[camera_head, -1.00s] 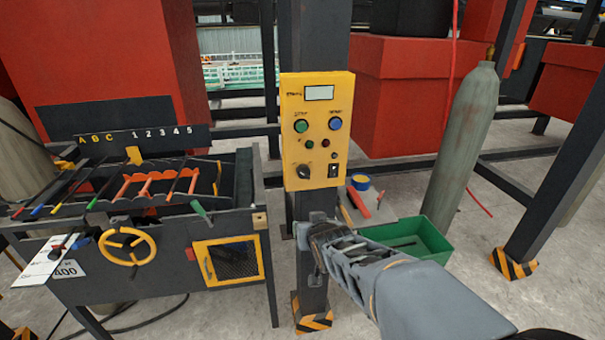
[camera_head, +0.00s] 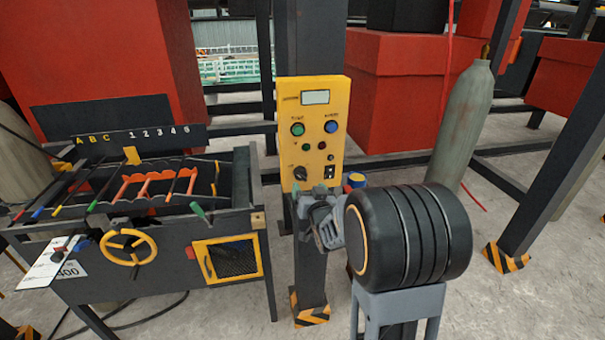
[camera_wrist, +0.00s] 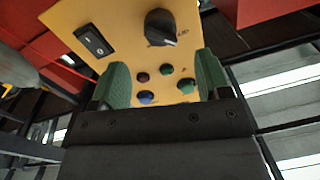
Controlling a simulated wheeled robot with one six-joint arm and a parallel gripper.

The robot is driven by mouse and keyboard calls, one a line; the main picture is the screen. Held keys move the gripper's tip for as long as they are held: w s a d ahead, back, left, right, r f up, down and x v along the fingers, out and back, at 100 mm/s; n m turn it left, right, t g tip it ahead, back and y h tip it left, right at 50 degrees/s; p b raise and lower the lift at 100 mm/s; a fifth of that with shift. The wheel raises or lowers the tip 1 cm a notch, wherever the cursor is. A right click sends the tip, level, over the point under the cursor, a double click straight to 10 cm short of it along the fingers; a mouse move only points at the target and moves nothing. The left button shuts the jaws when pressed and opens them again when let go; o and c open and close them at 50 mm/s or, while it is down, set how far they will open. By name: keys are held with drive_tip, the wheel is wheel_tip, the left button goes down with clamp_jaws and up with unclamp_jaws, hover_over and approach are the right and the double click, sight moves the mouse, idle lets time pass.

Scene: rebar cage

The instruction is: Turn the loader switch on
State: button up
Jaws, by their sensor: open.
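The yellow control panel (camera_head: 314,130) is fixed to a dark post. It bears a display, green and blue buttons, small buttons, a black rotary knob (camera_head: 300,173) at lower left and a black rocker switch (camera_head: 330,172) at lower right. The frames do not show clearly which control is the loader switch. In the wrist view the panel appears inverted, with the rocker switch (camera_wrist: 95,40) at upper left and the knob (camera_wrist: 160,27) at top centre. My gripper (camera_head: 316,190) is just below the panel's lower edge. Its green fingers (camera_wrist: 160,85) are apart, with nothing between them.
A dark workbench (camera_head: 150,235) with a yellow handwheel (camera_head: 127,247) stands left of the post. A grey gas cylinder (camera_head: 463,125) and red machinery (camera_head: 400,90) stand to the right. A striped post foot (camera_head: 510,262) is on the floor.

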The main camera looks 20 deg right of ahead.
sight(303, 178)
drive_tip(key=shift+w+d+p, duration=0.25)
drive_tip(key=shift+w+p, duration=0.2)
drive_tip(key=shift+w, duration=1.3)
drive_tip(key=shift+w+d+p, duration=0.2)
drive_tip(key=shift+w+p, duration=0.2)
drive_tip(key=shift+w, duration=1.35)
drive_tip(key=c, duration=0.9)
